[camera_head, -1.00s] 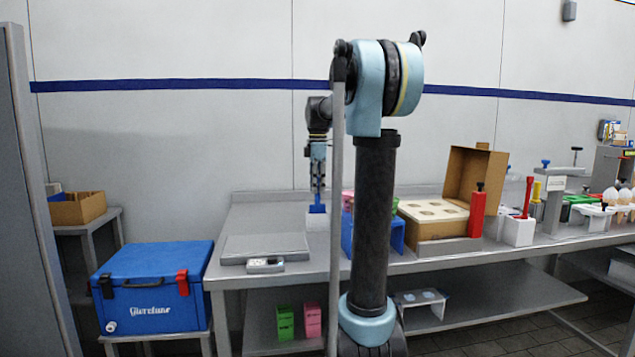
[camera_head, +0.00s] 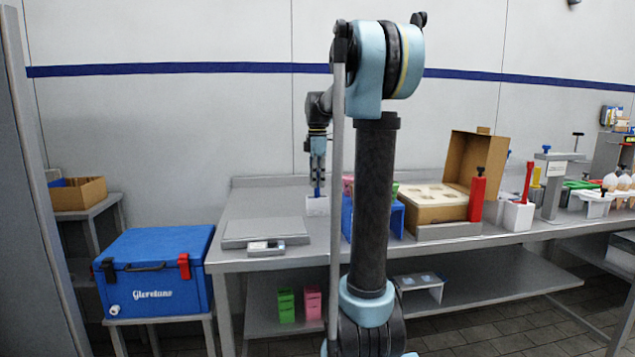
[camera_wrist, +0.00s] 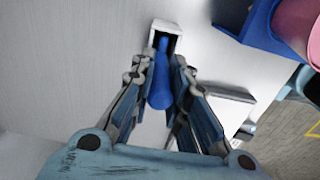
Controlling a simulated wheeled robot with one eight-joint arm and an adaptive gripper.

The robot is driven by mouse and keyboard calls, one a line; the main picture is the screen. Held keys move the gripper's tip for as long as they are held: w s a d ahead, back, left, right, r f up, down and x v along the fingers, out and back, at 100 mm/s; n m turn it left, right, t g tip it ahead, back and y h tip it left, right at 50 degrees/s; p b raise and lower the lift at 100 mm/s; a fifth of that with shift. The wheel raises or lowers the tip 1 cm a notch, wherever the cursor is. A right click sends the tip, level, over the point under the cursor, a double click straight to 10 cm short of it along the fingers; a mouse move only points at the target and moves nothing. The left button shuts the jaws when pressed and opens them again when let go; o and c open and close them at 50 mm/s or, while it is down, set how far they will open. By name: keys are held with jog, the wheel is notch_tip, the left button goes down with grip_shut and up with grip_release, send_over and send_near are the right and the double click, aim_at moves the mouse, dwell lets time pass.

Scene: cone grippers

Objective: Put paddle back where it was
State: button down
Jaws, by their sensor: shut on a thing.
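The blue paddle (camera_head: 318,190) is upright below my gripper (camera_head: 317,179), its lower end hidden inside the white holder (camera_head: 317,206). In the wrist view, the blue paddle (camera_wrist: 160,88) runs between the two fingers of my gripper (camera_wrist: 160,70) to the white holder (camera_wrist: 166,27). My gripper is shut on the paddle's handle. The holder stands on the grey table, just left of a blue stand. How deep the paddle sits in the holder is hidden.
A blue stand (camera_head: 397,222) is close to the right of the holder. A flat scale (camera_head: 263,231) lies to the left. Further right are a cardboard box (camera_head: 430,214) and another white holder with a red paddle (camera_head: 527,182). The table behind the scale is clear.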

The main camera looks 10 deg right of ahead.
jog(key=shift+f, duration=0.5)
jog(key=c, duration=1.5)
grip_release()
jog(key=shift+o, duration=0.2)
